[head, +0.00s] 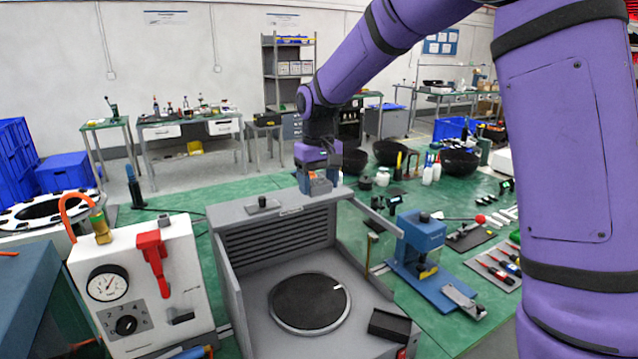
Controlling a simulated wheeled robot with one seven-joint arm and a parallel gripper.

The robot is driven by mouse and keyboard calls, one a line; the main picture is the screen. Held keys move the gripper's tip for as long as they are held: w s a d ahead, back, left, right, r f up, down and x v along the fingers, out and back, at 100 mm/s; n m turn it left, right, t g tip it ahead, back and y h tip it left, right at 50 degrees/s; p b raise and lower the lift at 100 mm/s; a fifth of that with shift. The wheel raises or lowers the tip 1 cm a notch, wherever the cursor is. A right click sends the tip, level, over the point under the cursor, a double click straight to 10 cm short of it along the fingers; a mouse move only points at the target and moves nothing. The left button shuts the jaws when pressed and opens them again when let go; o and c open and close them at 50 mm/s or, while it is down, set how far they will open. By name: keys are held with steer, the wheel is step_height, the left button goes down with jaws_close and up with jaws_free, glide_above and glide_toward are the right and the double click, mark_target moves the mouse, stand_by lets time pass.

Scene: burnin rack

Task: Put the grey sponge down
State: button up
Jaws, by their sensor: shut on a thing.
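My gripper (319,181) is at the rear of the grey machine's top ledge, pointing down, with its fingers close together. It is shut on a small grey block, the grey sponge (320,187), which shows only in part between the fingers. The sponge is at or just above the ledge; I cannot tell whether it touches. The grey machine (275,223) has a louvred back panel and a flat top ledge.
A small dark block (263,204) sits on the ledge left of my gripper. Below is a round dark plate (310,302) between side walls. A white gauge box (135,285) stands left, a blue press (420,245) right. Green benchtop lies behind.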

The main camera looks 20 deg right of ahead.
steer(key=w+d, duration=0.1)
steer(key=w, duration=0.4)
steer(key=w+d, duration=0.1)
steer(key=w, duration=0.2)
steer(key=shift+d+f, duration=0.35)
steer(key=shift+f, duration=0.05)
steer(key=shift+w+d+f, duration=0.1)
steer(key=shift+w+f, duration=0.15)
steer(key=shift+f, duration=0.4)
steer(key=shift+w+d+f, duration=0.1)
steer(key=shift+w+f, duration=0.1)
steer(key=shift+f, duration=0.75)
steer(key=shift+f, duration=0.1)
steer(key=o, duration=0.8)
steer(key=shift+o, duration=0.2)
step_height(320, 180, up, 11)
steer(key=shift+a+f, duration=0.15)
